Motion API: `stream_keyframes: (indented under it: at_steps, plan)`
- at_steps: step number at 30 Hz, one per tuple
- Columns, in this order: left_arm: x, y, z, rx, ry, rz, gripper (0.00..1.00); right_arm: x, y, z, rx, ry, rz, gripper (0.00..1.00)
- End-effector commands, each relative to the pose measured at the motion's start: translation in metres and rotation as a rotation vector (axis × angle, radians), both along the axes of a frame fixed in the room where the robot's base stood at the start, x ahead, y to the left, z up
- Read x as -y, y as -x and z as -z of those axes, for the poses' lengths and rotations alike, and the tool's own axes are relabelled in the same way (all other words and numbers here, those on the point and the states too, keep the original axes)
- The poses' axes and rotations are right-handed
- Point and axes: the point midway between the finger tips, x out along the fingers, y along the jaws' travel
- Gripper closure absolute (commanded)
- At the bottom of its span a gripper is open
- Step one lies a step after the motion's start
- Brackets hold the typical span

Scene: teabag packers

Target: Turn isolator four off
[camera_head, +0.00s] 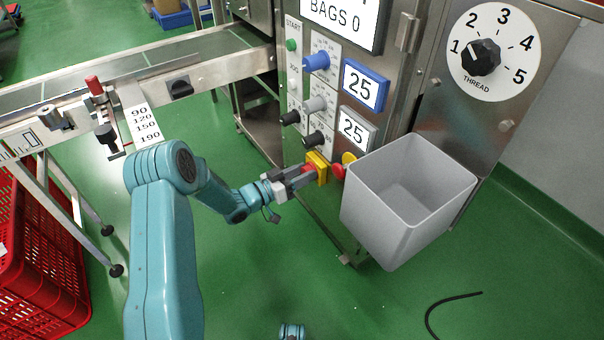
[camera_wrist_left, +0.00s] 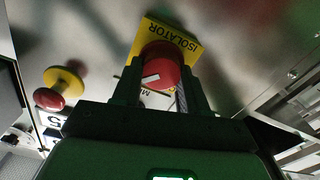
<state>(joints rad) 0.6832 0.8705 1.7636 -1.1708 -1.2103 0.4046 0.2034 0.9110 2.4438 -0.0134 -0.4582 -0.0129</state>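The isolator is a red knob (camera_wrist_left: 160,65) on a yellow plate (camera_wrist_left: 184,38) marked ISOLATOR, low on the machine's panel. A white mark on the knob runs roughly sideways in the wrist view. No number four is readable on it. In the head view the yellow isolator plate (camera_head: 318,165) shows just beyond my left gripper (camera_head: 303,173). The fingers of my left gripper (camera_wrist_left: 162,88) stand on either side of the red knob. I cannot tell whether both fingers touch it. My right gripper is not in view.
A red mushroom button (camera_head: 338,171) on yellow sits close right of the isolator and also shows in the wrist view (camera_wrist_left: 49,99). A grey bin (camera_head: 405,195) stands at the right. Black knobs (camera_head: 312,139) are above. A conveyor (camera_head: 200,55) runs at the left.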

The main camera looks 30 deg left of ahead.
Motion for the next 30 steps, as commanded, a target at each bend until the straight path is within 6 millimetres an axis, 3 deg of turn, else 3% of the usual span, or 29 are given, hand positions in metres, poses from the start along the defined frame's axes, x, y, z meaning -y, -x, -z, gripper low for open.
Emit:
stream_keyframes:
  at_steps: [2, 14, 30]
  plan:
    - [0.0, 0.0, 0.0, 0.0, 0.0, 0.0, 0.88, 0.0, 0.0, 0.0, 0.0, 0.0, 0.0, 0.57]
    - [0.0, 0.0, 0.0, -0.027, 0.062, 0.0, 0.87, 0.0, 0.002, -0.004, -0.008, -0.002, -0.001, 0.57]
    - [-0.002, 0.0, 0.0, -0.201, 0.483, 0.0, 0.87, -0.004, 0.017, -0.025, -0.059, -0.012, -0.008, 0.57]
